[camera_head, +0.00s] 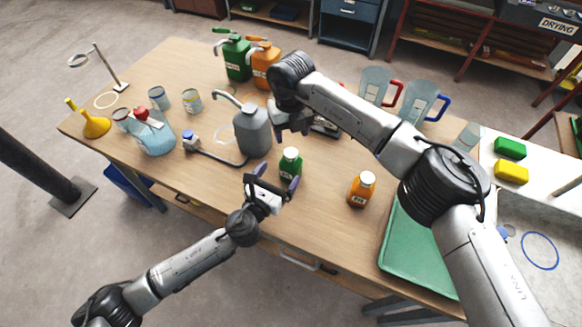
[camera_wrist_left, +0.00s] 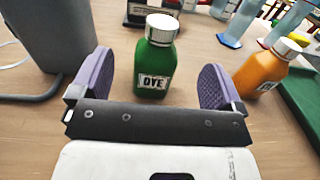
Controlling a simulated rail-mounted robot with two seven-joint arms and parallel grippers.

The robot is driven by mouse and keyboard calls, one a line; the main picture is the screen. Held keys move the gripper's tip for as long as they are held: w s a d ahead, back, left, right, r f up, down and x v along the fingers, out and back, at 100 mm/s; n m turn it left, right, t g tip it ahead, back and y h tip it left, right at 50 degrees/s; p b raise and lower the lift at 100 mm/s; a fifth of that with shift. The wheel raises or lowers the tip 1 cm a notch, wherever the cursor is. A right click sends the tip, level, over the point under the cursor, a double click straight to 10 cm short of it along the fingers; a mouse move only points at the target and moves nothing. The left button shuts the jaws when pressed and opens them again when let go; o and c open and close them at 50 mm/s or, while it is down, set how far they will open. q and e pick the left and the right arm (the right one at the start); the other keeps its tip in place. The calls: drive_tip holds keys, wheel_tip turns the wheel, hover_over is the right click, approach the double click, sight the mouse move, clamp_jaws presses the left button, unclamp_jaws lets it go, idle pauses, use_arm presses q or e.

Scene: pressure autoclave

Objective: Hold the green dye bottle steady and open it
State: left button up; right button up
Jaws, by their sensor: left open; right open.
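The green dye bottle (camera_head: 290,165) stands upright on the wooden table, with a pale cap on top. In the left wrist view the green bottle (camera_wrist_left: 155,62) carries a "DYE" label and a silver cap. My left gripper (camera_head: 276,185) is open just in front of it. Its purple fingers (camera_wrist_left: 156,85) lie to either side of the bottle's near space, apart from it. My right gripper (camera_head: 293,125) is open above the table, behind the green bottle and beside the grey jug; its fingers are partly hidden by the arm.
A grey jug (camera_head: 252,130) stands close on the left of the green bottle. The table front between the two bottles is clear.

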sight(286, 174)
use_arm(q)
wheel_tip(286, 174, down, 5)
drive_tip(key=shift+s+r, duration=0.1)
drive_tip(key=x, duration=0.5)
drive_tip(key=shift+d, duration=0.1)
use_arm(e)
drive_tip(key=shift+w, duration=0.1)
use_arm(q)
drive_tip(key=shift+x, duration=1.3)
drive_tip(key=shift+c, duration=0.3)
